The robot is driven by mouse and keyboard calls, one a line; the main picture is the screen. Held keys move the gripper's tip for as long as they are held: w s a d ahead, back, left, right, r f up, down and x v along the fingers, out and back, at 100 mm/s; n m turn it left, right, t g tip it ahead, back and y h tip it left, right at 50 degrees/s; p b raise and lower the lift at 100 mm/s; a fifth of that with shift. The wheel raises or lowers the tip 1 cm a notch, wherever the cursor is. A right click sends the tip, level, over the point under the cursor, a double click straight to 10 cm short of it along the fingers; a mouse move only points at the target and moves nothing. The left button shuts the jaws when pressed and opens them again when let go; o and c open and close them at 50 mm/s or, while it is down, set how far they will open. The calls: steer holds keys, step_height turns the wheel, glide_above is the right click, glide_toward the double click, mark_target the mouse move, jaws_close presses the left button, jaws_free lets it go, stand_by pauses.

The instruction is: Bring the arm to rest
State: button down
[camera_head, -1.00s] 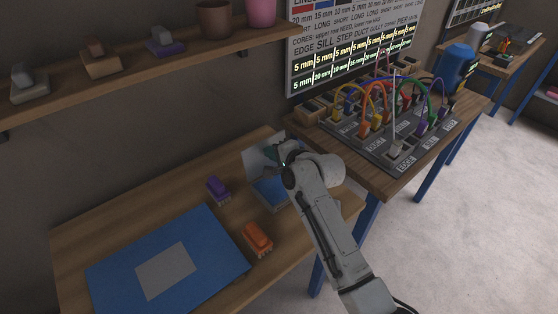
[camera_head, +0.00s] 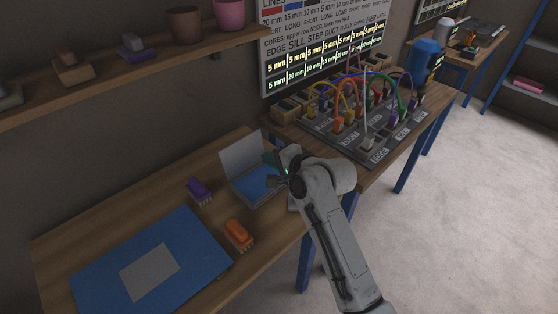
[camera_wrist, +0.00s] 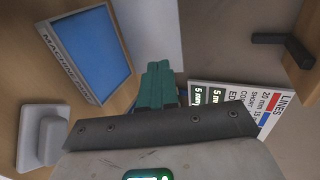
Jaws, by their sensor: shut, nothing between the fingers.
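My arm reaches up from the lower right in the head view, bent over the right end of the wooden table (camera_head: 60,255). My gripper (camera_head: 270,158) is at the end of it, small and partly hidden by my wrist, beside a blue-faced device (camera_head: 254,184) with a raised pale panel. In the wrist view the teal fingers of my gripper (camera_wrist: 158,82) are together with nothing between them. The blue screen of the device (camera_wrist: 90,52) lies to the upper left of the fingers there.
A purple brush-like object (camera_head: 199,190), an orange one (camera_head: 238,233) and a blue mat (camera_head: 195,262) are on the table. A bench with a cable-filled board (camera_head: 385,145) stands behind my arm. A shelf (camera_head: 120,72) runs along the wall. Open floor (camera_head: 450,220) lies to the right.

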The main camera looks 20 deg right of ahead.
steer(key=s+d+f+n+g+h, duration=0.1)
steer(key=s+f+n+g, duration=0.3)
steer(key=s, duration=1)
steer(key=s+d+f+n+g+h, duration=0.2)
steer(key=s+f+n+g, duration=0.2)
steer(key=s, duration=1)
steer(key=s+d+f+n+g+h, duration=0.1)
steer(key=s+f+n, duration=0.4)
steer(key=s, duration=0.9)
step_height(320, 180, down, 2)
steer(key=d+g, duration=0.1)
steer(key=g, duration=0.1)
steer(key=shift+s+n+g, duration=0.4)
